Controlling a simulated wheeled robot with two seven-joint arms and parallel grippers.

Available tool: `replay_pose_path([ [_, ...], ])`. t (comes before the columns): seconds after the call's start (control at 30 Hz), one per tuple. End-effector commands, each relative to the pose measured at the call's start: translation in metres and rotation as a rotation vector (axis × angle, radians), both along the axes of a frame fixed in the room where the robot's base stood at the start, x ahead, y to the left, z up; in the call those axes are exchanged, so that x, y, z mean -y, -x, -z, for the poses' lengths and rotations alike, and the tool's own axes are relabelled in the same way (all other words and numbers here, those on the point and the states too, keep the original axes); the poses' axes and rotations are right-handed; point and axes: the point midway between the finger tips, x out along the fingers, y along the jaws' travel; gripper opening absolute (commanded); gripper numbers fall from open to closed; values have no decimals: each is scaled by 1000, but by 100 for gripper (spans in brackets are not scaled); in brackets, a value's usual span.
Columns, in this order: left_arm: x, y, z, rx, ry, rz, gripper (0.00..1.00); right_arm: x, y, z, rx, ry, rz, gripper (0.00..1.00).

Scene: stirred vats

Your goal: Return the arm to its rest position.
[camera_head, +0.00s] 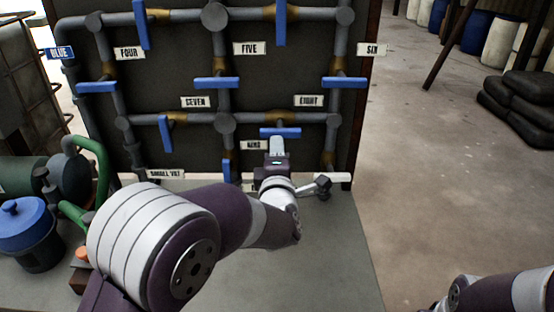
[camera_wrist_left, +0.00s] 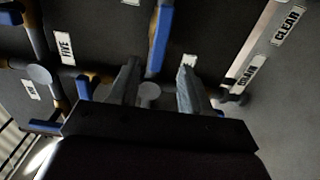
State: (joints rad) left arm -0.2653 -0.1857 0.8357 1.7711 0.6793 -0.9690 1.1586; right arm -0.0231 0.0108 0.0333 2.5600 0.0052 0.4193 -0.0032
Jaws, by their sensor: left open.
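My left arm reaches from the lower left across the head view. Its gripper (camera_head: 277,148) is in front of the pipe panel, just below a horizontal blue valve handle (camera_head: 280,132) beside the label NINE. In the left wrist view the two fingers (camera_wrist_left: 160,88) stand apart with nothing held between them. A grey round pipe joint (camera_wrist_left: 149,92) shows in the gap behind them. I cannot tell whether the gripper touches the handle. Part of my right arm (camera_head: 500,294) shows at the lower right; its gripper is out of view.
The dark panel (camera_head: 170,80) carries grey pipes and several blue handles. A blue-lidded pot (camera_head: 28,232) and green hose (camera_head: 95,165) stand at left, near my arm. Black sacks (camera_head: 520,105) lie at far right. The floor (camera_head: 430,190) right of the panel is clear.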

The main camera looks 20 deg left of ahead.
Motion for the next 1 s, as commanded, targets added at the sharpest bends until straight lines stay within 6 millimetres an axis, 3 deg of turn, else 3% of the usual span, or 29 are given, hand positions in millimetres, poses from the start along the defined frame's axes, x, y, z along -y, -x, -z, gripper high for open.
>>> replay_pose_path([
  [0.17, 5, 17, 0, -1, 0, 1, 48, 0, 0, 0, 0, 0, 0, 43],
  [0.5, 6, 17, 3, -22, -36, 5, 48, 0, 0, 0, 0, 0, 0, 43],
  [0.57, 17, 16, 20, -127, -131, 66, 48, 0, 0, 0, 0, 0, 0, 43],
  [0.63, 40, 27, 58, -334, -323, 232, 48, 0, 0, 0, 0, 0, 0, 43],
  [0.7, 60, 56, 102, -578, -578, 478, 48, 0, 0, 0, 0, 0, 0, 43],
  [0.8, 60, 117, 150, -862, -890, 827, 48, 0, 0, 0, 0, 0, 0, 43],
  [0.9, 42, 177, 175, -1057, -1080, 1108, 48, 0, 0, 0, 0, 0, 0, 43],
  [1.0, 16, 230, 185, -1209, -1186, 1333, 48, 0, 0, 0, 0, 0, 0, 43],
])
